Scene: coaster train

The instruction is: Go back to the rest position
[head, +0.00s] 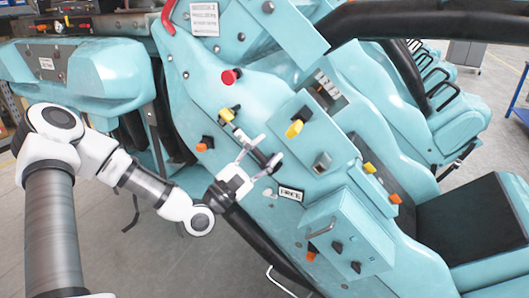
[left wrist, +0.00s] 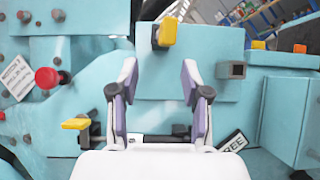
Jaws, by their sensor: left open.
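My left gripper (head: 268,150) is open and empty, in front of the turquoise side of the coaster train (head: 205,105). In the left wrist view the gripper (left wrist: 160,82) has its two fingers apart with nothing between them. A yellow-tipped lever (head: 295,128) lies beyond the fingertips; it also shows above the gap in the left wrist view (left wrist: 167,32). Another yellow lever (head: 226,114) is beside the gripper, at lower left in the left wrist view (left wrist: 75,123). My right gripper is not in view.
A red mushroom button (head: 230,77) and an orange knob (head: 205,143) stick out from the panel. A box with a handle (head: 345,235) juts out at lower right. A small label (head: 291,193) is near the gripper. Grey floor (head: 130,265) lies open at lower left.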

